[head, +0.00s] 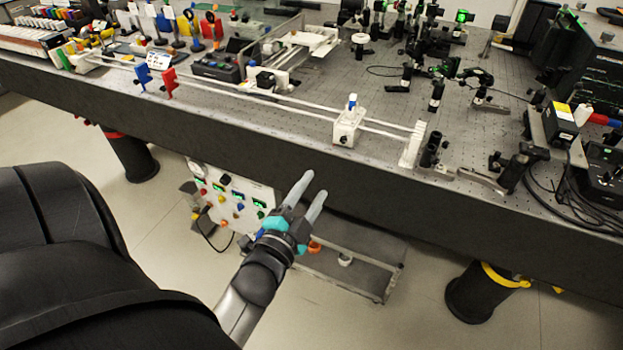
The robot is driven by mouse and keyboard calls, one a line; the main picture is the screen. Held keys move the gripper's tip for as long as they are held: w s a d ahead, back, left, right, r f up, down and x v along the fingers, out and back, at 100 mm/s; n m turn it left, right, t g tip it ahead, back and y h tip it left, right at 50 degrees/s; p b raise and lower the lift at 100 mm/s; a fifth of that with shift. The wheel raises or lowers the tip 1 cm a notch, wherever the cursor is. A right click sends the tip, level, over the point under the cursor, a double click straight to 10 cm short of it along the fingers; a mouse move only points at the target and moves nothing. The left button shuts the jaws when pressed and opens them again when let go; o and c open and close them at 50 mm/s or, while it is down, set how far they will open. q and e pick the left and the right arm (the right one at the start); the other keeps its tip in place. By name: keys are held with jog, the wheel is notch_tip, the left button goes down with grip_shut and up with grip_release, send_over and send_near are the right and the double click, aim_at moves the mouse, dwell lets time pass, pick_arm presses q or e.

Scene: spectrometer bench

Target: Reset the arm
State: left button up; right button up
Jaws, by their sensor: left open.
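My left gripper (307,194) is open and empty. Its two pale grey fingers are apart and point up and to the right in the head view. It is in front of the dark front side of the optical bench (240,134), below the level of the bench top in the picture. My left arm (254,286) reaches up to it from the bottom of the picture. I cannot tell whether the fingers touch the bench side; nothing is between them. My right gripper does not show.
A white rail (270,100) with a white carriage block (346,130) runs along the bench's front edge. Optical mounts and cables crowd the right. Below the bench are a control panel (232,198), a low metal frame (372,268) and black legs (482,292). The floor in front is clear.

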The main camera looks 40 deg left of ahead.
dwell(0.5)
pick_arm(q)
jog(key=s+d+f+n+g+h, duration=0.1)
jog(key=s+d+f+g, duration=0.2)
jog(key=f, duration=0.7)
jog(key=s+d+f+n+g+h, duration=0.1)
jog(key=s+d+f+g+h, duration=0.15)
jog(key=f, duration=0.75)
jog(key=s+d+f+n+g+h, duration=0.1)
jog(key=s+d+f+g, duration=0.25)
jog(key=f, duration=0.65)
jog(key=s+f+n+g, duration=0.1)
jog(key=s+f, duration=0.3)
jog(key=s, duration=0.4)
jog(key=s+f+n+g, duration=0.1)
jog(key=s+f+g, duration=0.3)
jog(key=s, duration=0.4)
jog(key=s+f+g, duration=0.2)
jog(key=s+f, duration=0.4)
jog(key=s, duration=0.2)
jog(key=shift+s+d+n, duration=0.2)
jog(key=shift+n, duration=0.2)
